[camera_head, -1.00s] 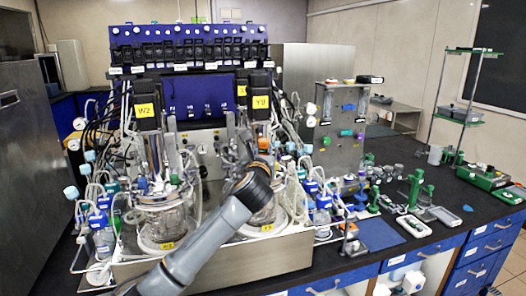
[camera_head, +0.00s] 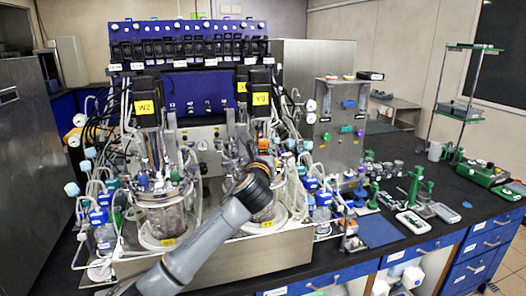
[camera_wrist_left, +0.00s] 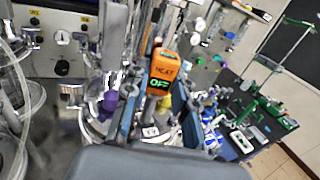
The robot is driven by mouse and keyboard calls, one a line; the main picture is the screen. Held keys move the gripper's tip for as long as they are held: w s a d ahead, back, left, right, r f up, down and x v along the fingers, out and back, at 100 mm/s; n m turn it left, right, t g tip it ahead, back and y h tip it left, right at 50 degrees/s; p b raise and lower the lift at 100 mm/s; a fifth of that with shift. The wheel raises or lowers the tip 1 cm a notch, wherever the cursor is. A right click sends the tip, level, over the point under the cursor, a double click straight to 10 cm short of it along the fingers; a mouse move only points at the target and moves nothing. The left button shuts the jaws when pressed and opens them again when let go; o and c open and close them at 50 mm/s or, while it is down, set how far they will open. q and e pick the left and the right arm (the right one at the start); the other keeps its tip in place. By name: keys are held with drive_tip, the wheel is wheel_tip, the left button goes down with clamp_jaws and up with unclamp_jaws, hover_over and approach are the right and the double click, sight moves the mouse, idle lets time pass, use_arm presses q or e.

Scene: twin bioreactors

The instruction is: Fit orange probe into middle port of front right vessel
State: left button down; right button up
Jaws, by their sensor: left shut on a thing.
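The orange probe (camera_wrist_left: 161,68), with a lit green readout on its head, is between the fingers of my left gripper (camera_wrist_left: 158,103) in the left wrist view. The gripper is shut on it. In the head view my left gripper (camera_head: 260,152) is mostly hidden behind my own wrist, and a bit of orange shows there. The front right vessel (camera_head: 268,213) stands just below my wrist, partly covered by it. The probe's lower end and the middle port are hidden, so I cannot tell whether they touch. My right gripper is in neither view.
The front left vessel (camera_head: 164,215) stands to the left, with tubes and bottles around it. A motor labelled Y9 (camera_head: 261,91) hangs above the right vessel. Tubing crowds the vessel tops. A blue mat (camera_head: 378,230) lies on the dark bench at right.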

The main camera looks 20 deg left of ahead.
use_arm(q)
drive_tip(key=shift+f, duration=0.25)
drive_tip(key=shift+f, duration=0.35)
drive_tip(key=shift+f, duration=0.3)
idle(0.5)
drive_tip(key=shift+f, duration=0.55)
drive_tip(key=shift+f, duration=0.85)
idle(0.8)
drive_tip(key=c, duration=1)
unclamp_jaws()
